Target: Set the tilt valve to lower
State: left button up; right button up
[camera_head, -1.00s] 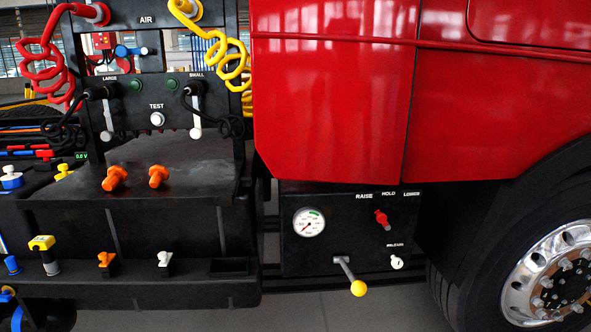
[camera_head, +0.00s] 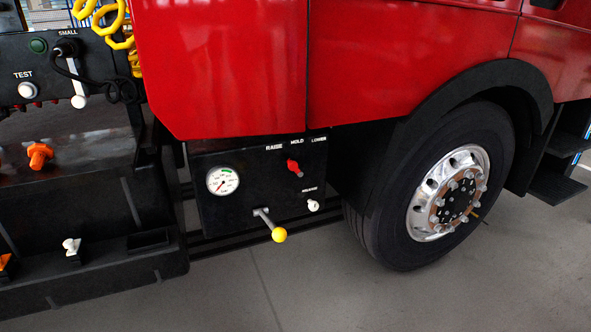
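The tilt valve (camera_head: 295,168) is a small red knob on a black panel (camera_head: 235,215) under the red cab. The labels RAISE, HOLD and LOWER stand in a row above it. The knob's handle slants down and slightly right; I cannot tell for certain which label it is set to. A round white gauge (camera_head: 223,181) sits left of it. A lever with a yellow ball (camera_head: 279,234) sticks out below, and a white release knob (camera_head: 313,205) sits at lower right. Neither of my grippers is in view.
The red cab (camera_head: 400,60) overhangs the panel. A wheel (camera_head: 430,190) with a chrome rim stands to the right. A black bench (camera_head: 80,240) with orange and white knobs is at the left. The grey floor (camera_head: 340,290) in front is clear.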

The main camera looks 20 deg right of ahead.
aim_at(293, 165)
jog(key=u, duration=0.55)
jog(key=i, duration=1)
jog(key=z, duration=0.55)
